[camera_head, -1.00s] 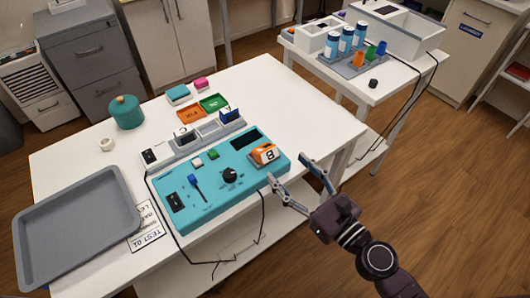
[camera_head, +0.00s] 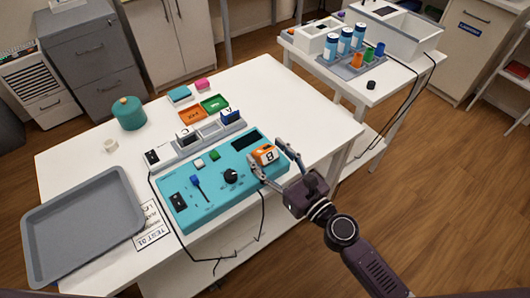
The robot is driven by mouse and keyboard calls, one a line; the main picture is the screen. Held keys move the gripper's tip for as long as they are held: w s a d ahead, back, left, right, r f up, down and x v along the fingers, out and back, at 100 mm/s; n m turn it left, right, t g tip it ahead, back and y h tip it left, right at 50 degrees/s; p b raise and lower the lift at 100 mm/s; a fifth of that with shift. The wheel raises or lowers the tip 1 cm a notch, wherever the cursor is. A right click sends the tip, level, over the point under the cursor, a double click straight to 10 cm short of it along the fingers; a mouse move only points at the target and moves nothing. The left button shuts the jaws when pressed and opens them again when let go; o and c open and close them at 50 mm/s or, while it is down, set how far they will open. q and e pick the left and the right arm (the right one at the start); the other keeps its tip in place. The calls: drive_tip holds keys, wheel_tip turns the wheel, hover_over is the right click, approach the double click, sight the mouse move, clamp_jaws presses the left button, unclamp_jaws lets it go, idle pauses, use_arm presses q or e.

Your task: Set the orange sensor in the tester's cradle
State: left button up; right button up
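The orange sensor (camera_head: 265,154), with a white label and a dark mark, sits at the right end of the teal tester (camera_head: 215,203). Any cradle beneath the sensor is hidden, so I cannot tell how it is seated. My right gripper (camera_head: 266,152) reaches in from the lower right. Its two fingers are spread on either side of the sensor, one at its near left, one at its far right. Contact is too small to make out. My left gripper is not in view.
Behind the tester, a grey rack (camera_head: 209,130) holds a blue block (camera_head: 230,117) and others. Orange (camera_head: 191,116) and green (camera_head: 215,103) trays lie beyond. A grey tray (camera_head: 84,226) is at left, a teal pot (camera_head: 129,113) behind it. A cable hangs off the front edge.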

sight(269, 153)
drive_tip(key=c, duration=1.2)
drive_tip(key=shift+r, duration=0.15)
wheel_tip(269, 153, up, 20)
drive_tip(key=p, duration=2)
drive_tip(key=s+d+f+m+t+h+b, duration=0.1)
drive_tip(key=s+d+m+h+b, duration=0.1)
drive_tip(key=s+d+h+b, duration=0.1)
drive_tip(key=s+d+f+m+t+h+b, duration=0.1)
drive_tip(key=s+d+h+b, duration=0.3)
drive_tip(key=d, duration=0.5)
drive_tip(key=s+d+f+m+t+h+b, duration=0.1)
drive_tip(key=s+d+f+m+h+b, duration=0.1)
drive_tip(key=s+d+m+h+b, duration=0.1)
drive_tip(key=shift+s+d+m+h+b, duration=0.1)
drive_tip(key=shift+s+d+m+b, duration=0.1)
drive_tip(key=shift+s+d+b, duration=0.4)
drive_tip(key=shift+s+d+m+h+b, duration=0.15)
drive_tip(key=shift+s+d, duration=0.3)
drive_tip(key=shift+s, duration=0.5)
drive_tip(key=shift+s+d+m+h+b, duration=0.1)
drive_tip(key=shift+s+d+m+b, duration=0.15)
drive_tip(key=shift+s+d, duration=0.4)
